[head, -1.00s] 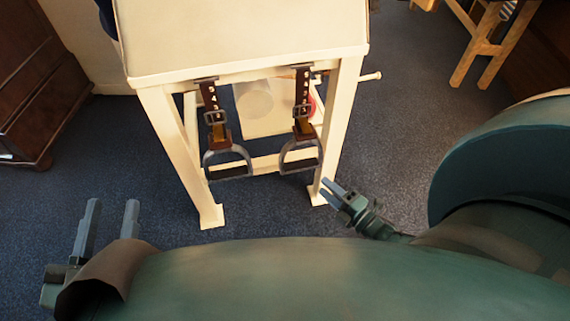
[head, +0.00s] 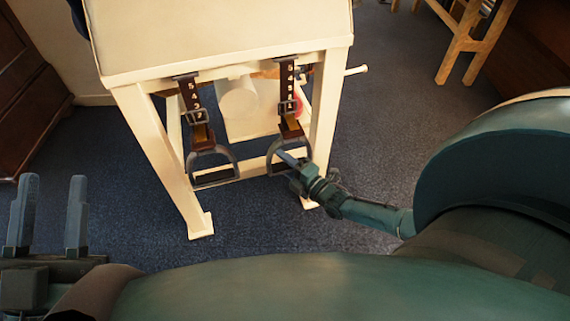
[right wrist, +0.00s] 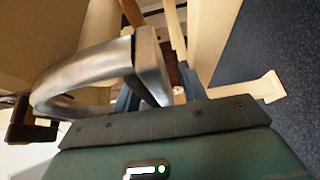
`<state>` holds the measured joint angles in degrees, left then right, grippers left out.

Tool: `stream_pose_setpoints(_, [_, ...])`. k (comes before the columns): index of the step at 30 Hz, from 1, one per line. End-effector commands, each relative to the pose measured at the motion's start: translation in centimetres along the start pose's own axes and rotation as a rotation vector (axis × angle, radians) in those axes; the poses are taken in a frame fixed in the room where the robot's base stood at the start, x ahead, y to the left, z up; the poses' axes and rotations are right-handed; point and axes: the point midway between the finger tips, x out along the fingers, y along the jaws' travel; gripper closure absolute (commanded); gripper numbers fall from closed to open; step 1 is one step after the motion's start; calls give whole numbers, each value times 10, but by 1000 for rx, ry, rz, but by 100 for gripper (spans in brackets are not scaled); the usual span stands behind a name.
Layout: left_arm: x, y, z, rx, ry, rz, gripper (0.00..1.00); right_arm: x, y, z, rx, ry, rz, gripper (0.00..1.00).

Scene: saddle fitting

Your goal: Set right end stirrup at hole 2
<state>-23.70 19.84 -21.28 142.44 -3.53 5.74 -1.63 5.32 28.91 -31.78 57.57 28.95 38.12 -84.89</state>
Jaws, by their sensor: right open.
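The right end stirrup (head: 271,154) is a grey metal arch hanging from a dark brown numbered strap (head: 287,78) with a metal buckle (head: 288,106). The buckle sits low on the numbers; which hole it is at is too small to tell. My right gripper (head: 287,157) is open at the stirrup's lower right. In the right wrist view, the metal stirrup (right wrist: 85,62) passes between the open fingers; contact is unclear. The left end stirrup (head: 212,178) hangs from its own numbered strap (head: 189,95). My left gripper (head: 49,210) is open and empty, away at lower left.
The cream stand (head: 160,150) has legs on both sides of the stirrups and a low crossbar behind them. A peg (head: 356,71) sticks out at its right. A wooden trestle (head: 462,45) stands at back right. Floor (head: 375,150) right of the stand is clear.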

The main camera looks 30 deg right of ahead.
Motion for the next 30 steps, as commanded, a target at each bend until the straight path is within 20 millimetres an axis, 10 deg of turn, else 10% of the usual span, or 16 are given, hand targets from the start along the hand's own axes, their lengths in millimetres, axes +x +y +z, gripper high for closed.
stream_pose_setpoints(20, [0,0,0,0,-1,0,64,0,0,0,1,0,0,100])
stream_pose_setpoints(30, [1,-1,-2,-1,-2,0,64,-1,2,0,1,0,0,100])
